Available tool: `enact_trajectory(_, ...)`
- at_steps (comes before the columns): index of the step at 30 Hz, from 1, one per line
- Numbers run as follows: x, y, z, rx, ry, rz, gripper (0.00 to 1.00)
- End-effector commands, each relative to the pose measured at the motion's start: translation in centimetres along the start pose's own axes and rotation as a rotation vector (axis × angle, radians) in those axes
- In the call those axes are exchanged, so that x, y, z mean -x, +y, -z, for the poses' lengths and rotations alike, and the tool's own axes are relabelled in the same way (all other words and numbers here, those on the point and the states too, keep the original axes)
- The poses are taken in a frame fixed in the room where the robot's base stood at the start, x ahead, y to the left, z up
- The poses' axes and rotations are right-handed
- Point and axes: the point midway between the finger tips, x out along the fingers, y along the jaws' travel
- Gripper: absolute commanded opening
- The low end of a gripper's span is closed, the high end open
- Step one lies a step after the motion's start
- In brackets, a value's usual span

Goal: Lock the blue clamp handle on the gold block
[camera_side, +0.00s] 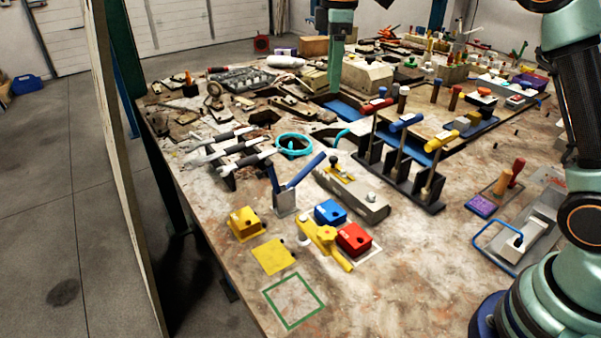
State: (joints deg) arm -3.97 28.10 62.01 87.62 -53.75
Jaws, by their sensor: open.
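A blue clamp handle (307,170) slants up to the right from a small grey bracket (285,204) near the middle of the table. A second dark-blue arm rises from the same bracket to the left. A gold-yellow block (244,223) sits to the left and nearer the camera, apart from the handle. A grey block with a gold fitting (341,172) lies to the handle's right. I cannot tell which one is the task's gold block. My gripper (336,80) hangs over the far part of the table, well behind the handle, open; its fingertips are hard to make out.
Blue (328,211) and red (354,238) blocks stand beside a yellow bar with a knob (324,245). A dark rack of upright levers (402,172) stands to the right. The far table is crowded. A green square outline (294,323) marks bare table in front.

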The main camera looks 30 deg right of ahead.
Motion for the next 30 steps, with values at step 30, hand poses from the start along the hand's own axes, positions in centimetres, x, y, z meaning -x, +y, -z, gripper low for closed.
enact_trajectory(30, -10.8, 2.0, 3.7, 0.466, -0.087, 0.192, 0.55)
